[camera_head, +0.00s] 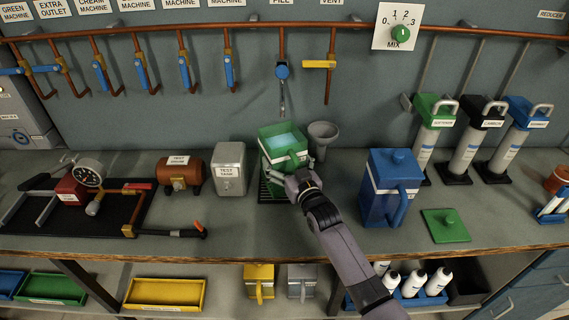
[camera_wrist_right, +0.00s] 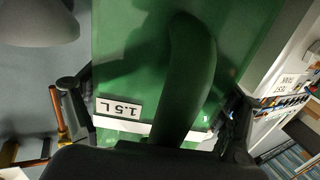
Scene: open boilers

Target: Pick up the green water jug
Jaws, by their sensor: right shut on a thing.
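The green water jug (camera_head: 279,139) stands upright, open at the top, with light blue water inside, on a dark drip grate (camera_head: 265,192) under the fill tap. My right gripper (camera_head: 302,181) reaches in from the lower right and is shut on the jug's handle side. In the right wrist view the green jug (camera_wrist_right: 130,60) fills the middle, with its handle (camera_wrist_right: 190,80) between the two fingers (camera_wrist_right: 155,110) and a "1.5 L" label on its wall. The green lid (camera_head: 446,225) lies on the bench to the right. My left gripper is not in view.
A grey funnel (camera_head: 323,135) stands just right of the jug, and the grey test tank (camera_head: 230,168) stands to its left. The blue jug (camera_head: 390,187) is close to the right of my arm. The fill tap (camera_head: 282,72) hangs above.

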